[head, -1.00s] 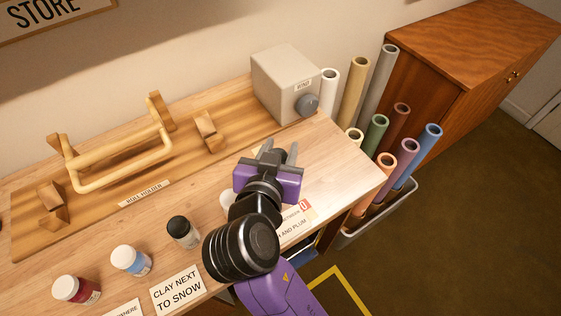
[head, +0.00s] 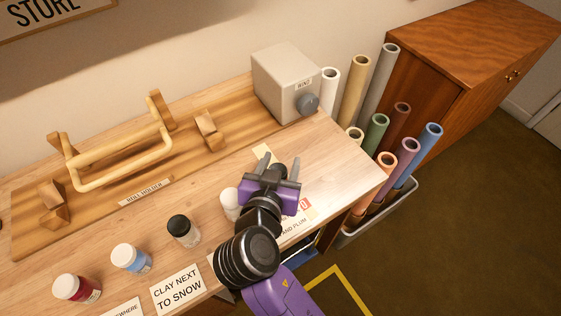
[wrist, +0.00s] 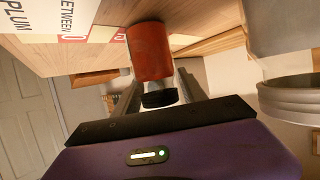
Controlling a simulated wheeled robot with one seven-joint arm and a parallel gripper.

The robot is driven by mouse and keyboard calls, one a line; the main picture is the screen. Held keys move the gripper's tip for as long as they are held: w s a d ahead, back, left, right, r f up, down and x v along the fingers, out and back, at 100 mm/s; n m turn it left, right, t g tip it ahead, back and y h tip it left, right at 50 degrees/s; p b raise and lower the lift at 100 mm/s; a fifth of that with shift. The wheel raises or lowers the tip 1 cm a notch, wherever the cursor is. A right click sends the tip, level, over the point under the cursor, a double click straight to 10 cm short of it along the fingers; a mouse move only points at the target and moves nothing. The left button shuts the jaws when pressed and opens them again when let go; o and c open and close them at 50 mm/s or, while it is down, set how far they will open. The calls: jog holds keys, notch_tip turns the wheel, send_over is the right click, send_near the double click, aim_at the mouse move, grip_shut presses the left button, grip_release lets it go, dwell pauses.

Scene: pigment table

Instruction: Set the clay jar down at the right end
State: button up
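The clay jar (wrist: 152,52) shows in the wrist view as an orange-red body with a black lid (wrist: 160,98). It sits between the two fingers of my gripper (wrist: 160,84), which look closed on its sides near the lid. In the head view my gripper (head: 280,164) is over the right end of the wooden table (head: 340,160), and its own parts hide most of the jar. I cannot tell whether the jar's base touches the table. A white-lidded jar (head: 230,203) stands just left of my gripper.
A black-lidded jar (head: 183,230), a blue jar (head: 131,258) and a red jar (head: 77,288) stand farther left. A card (head: 178,289) reads "CLAY NEXT TO SNOW". A grey box with a knob (head: 285,80) is behind. Upright rolls (head: 376,130) stand beyond the right edge.

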jog(key=shift+o, duration=0.4)
jog(key=shift+r, duration=0.1)
jog(key=shift+r, duration=0.15)
jog(key=b+v, duration=0.1)
jog(key=v, duration=1.1)
